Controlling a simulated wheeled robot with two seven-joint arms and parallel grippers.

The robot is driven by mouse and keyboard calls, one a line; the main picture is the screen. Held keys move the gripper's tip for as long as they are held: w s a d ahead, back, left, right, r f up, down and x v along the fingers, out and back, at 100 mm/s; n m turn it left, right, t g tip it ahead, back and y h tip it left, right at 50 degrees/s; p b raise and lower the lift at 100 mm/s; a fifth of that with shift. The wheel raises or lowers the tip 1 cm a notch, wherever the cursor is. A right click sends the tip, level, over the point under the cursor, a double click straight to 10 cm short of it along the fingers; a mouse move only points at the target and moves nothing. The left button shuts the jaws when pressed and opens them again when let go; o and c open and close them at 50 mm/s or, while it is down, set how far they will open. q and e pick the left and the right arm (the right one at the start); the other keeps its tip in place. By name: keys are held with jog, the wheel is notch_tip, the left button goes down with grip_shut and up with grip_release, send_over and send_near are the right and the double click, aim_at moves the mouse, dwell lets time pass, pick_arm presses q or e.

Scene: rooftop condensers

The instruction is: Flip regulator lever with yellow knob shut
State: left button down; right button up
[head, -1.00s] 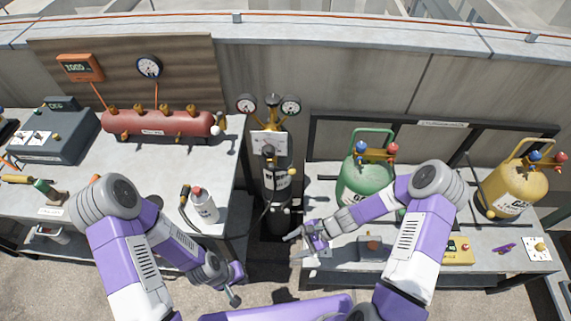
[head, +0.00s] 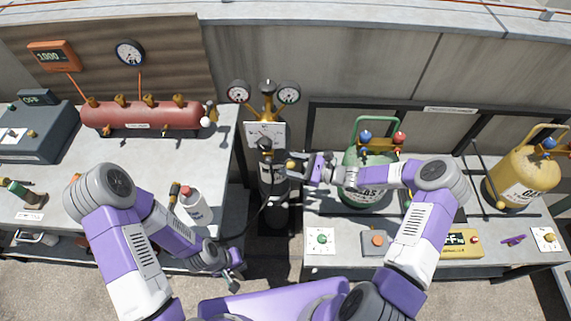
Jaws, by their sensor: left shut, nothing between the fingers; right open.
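The regulator (head: 268,104), with two round gauges and a white plate (head: 264,135), tops a dark cylinder (head: 274,214) between the two benches. A yellow knob (head: 290,163) shows low on the regulator's right side, below the plate. Its lever is mostly hidden or too small to make out. My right gripper (head: 300,169) is open and reaches in from the right, its fingertips close by the yellow knob. I cannot tell whether they touch it. My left gripper (head: 233,281) is shut and empty, low in front of the left bench.
A green gas cylinder (head: 352,190) stands behind my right forearm, and a yellow one (head: 523,180) at the far right. A red tank (head: 150,117) and a white bottle (head: 195,208) are on the left bench. A dark hose curves left of the dark cylinder.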

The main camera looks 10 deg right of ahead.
jog(key=shift+x, duration=0.85)
grip_shut()
